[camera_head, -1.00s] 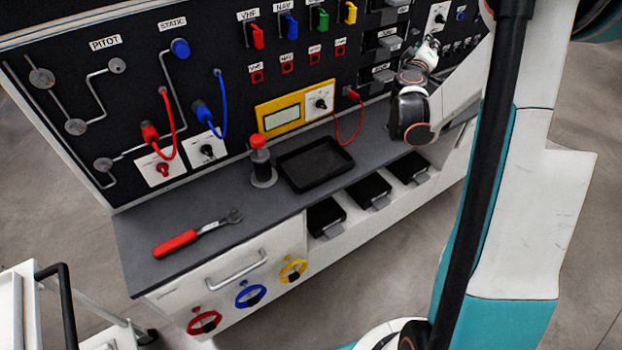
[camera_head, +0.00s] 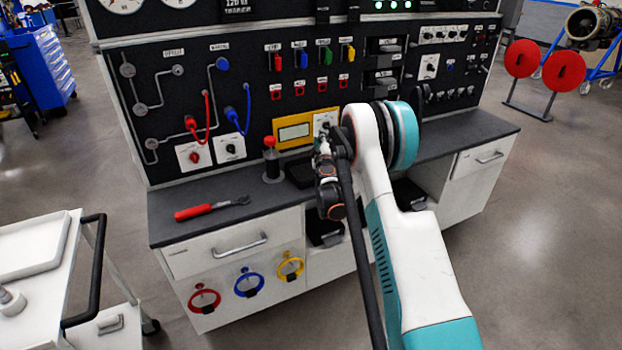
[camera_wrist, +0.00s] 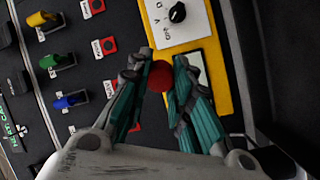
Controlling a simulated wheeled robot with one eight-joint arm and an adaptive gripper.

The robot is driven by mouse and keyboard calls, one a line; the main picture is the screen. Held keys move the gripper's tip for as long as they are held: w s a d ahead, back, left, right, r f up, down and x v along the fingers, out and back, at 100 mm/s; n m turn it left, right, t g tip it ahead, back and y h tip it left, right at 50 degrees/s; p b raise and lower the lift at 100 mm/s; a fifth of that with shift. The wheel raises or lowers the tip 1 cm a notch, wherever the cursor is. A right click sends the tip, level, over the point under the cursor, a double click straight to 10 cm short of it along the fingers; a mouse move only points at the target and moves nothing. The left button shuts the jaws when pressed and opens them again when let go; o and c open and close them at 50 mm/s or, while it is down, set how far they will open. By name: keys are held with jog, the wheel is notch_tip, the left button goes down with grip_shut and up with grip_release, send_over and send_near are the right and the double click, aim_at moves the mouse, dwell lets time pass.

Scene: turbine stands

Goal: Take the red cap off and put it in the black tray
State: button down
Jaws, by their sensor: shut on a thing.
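A round red cap (camera_wrist: 160,75) sits between the fingertips of my gripper (camera_wrist: 162,84) in the wrist view, and the gripper is shut on it. In the head view my gripper (camera_head: 323,148) is in front of the yellow-framed meter, above the bench; the arm and wrist hide the held cap there. The black tray (camera_head: 299,174) lies on the bench below and left of the gripper, partly hidden by my wrist. The pitot port (camera_head: 177,70) is bare grey, while a blue cap (camera_head: 222,63) covers the static port.
A red-topped post (camera_head: 270,143) stands on the bench just left of the tray. A red-handled wrench (camera_head: 210,208) lies farther left. The yellow meter panel (camera_head: 294,131) is close behind my gripper. Red and blue hoses hang from the panel. The bench between wrench and post is clear.

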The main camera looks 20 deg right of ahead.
jog(key=shift+a+f+b, duration=0.1)
jog(key=shift+f+b, duration=1.15)
jog(key=shift+f, duration=1.85)
jog(key=c, duration=1.4)
grip_release()
jog(key=shift+o, duration=0.2)
jog(key=v, duration=1.2)
